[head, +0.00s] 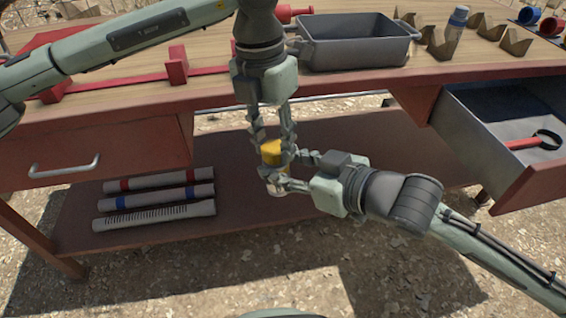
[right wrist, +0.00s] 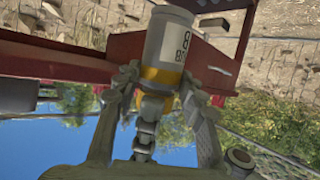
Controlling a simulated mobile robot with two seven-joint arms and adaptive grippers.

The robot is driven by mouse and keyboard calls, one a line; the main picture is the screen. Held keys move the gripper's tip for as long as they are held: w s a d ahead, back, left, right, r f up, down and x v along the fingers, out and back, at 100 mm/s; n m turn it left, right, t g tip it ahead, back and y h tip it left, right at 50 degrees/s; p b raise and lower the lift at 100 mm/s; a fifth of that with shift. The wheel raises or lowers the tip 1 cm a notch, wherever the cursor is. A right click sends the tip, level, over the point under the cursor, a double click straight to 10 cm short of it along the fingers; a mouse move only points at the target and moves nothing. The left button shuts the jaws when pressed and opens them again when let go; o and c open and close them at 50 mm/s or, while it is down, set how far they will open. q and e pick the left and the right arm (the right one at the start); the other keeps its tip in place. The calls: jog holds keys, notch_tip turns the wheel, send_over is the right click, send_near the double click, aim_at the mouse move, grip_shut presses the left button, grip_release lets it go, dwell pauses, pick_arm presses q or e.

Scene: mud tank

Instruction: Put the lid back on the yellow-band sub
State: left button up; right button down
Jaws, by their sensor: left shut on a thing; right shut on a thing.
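My left gripper (head: 272,140) points down from above, in front of the bench, shut on a yellow lid (head: 272,151). My right gripper (head: 276,172) reaches in from the right, just below it, shut on the sub. In the right wrist view, where the sky is at the bottom, the sub's white body (right wrist: 168,42) with dark print stands out past my right fingertips (right wrist: 157,82). Yellow (right wrist: 160,76) shows right against the white body, with a left finger close behind. The lid and sub are in line and look touching. I cannot tell whether the lid is fully seated.
A grey bin (head: 355,50) stands on the bench top, with V-shaped holders (head: 445,43) and an upright blue-topped sub (head: 457,20) to its right. The right drawer (head: 510,130) is open, with a red-handled magnifier (head: 535,141) inside. Several tubes (head: 155,207) lie on the lower shelf.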

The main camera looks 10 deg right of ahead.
pick_arm(q)
jog(key=m, duration=0.6)
jog(key=o, duration=1.3)
jog(key=shift+r, duration=0.1)
jog(key=shift+a+r, duration=0.2)
jog(key=shift+r, duration=1.95)
jog(key=shift+c, duration=0.5)
